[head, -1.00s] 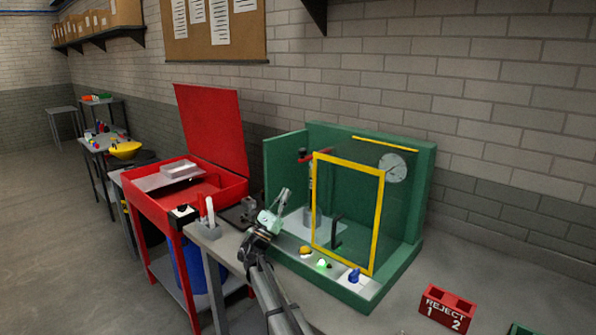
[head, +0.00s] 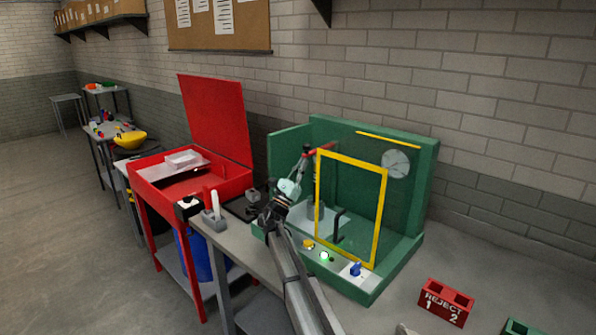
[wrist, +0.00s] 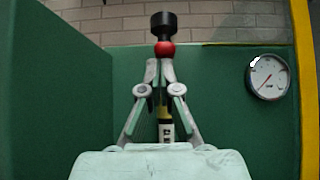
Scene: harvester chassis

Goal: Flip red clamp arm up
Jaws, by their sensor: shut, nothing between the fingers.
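The red clamp arm (head: 323,148) lies at a slight slant inside the green fixture, behind the upper left of the yellow frame. In the wrist view its red part (wrist: 165,49) shows almost end-on, with a black knob (wrist: 163,22) above it. My gripper (head: 304,159) reaches into the fixture's open left side, fingertips close to the arm's near end. In the wrist view the shut, empty fingertips of my gripper (wrist: 160,68) are just below the red part. I cannot tell whether they touch it. The lower clamp is mostly hidden behind the fingers.
The yellow-framed clear panel (head: 378,215) stands close to the right of my gripper. The green fixture (head: 425,190) has a gauge (head: 396,163) on its back wall. Buttons line its front edge. A red toolbox (head: 240,185) stands left; a red reject bin (head: 446,302) sits right.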

